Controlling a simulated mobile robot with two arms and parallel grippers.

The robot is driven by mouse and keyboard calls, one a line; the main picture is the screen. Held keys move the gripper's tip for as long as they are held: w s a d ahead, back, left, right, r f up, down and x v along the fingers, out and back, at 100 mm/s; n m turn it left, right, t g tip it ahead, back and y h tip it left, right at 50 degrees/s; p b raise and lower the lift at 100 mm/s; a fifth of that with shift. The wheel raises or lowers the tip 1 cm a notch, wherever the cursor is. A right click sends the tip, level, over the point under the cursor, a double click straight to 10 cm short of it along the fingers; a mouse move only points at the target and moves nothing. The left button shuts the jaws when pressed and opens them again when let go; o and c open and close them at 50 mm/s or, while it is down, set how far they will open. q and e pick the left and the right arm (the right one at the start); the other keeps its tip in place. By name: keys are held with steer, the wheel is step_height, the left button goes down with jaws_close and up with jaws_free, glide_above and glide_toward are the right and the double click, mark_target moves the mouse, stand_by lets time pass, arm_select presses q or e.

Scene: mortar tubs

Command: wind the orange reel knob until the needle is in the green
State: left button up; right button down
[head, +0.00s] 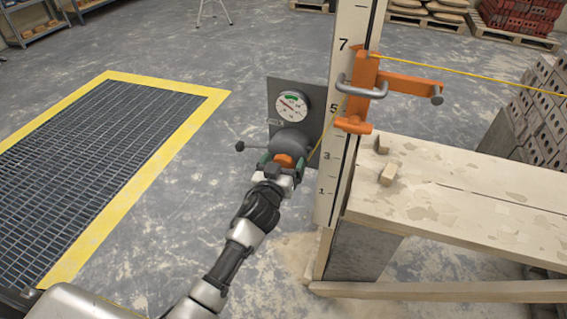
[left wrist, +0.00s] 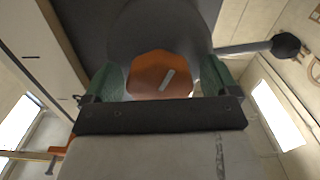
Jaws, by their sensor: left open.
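The orange reel knob (left wrist: 160,75) sits on the front of a dark round reel (head: 291,138), and it also shows in the head view (head: 284,160). My left gripper (left wrist: 158,82) is open, with one green finger on each side of the knob. I cannot tell whether the fingers touch it. The white round gauge (head: 292,104) is on a grey plate above the reel. It has a green patch at the top of its dial. The needle is small and appears to lie outside the green patch. My right gripper is not in view.
A lever with a black ball end (left wrist: 286,46) sticks out beside the reel. A tall numbered post (head: 347,70) carries an orange bracket (head: 408,84) with a yellow line. A wooden bench (head: 450,205) stands right. A yellow-edged floor grate (head: 80,150) lies left.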

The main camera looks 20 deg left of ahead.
arm_select(q)
steer(key=c, duration=0.9)
steer(key=shift+c, duration=0.2)
steer(key=shift+m, duration=0.3)
steer(key=m, duration=0.5)
steer(key=shift+d, duration=0.1)
steer(key=m, duration=0.6)
steer(key=shift+f, duration=0.1)
steer(key=o, duration=0.9)
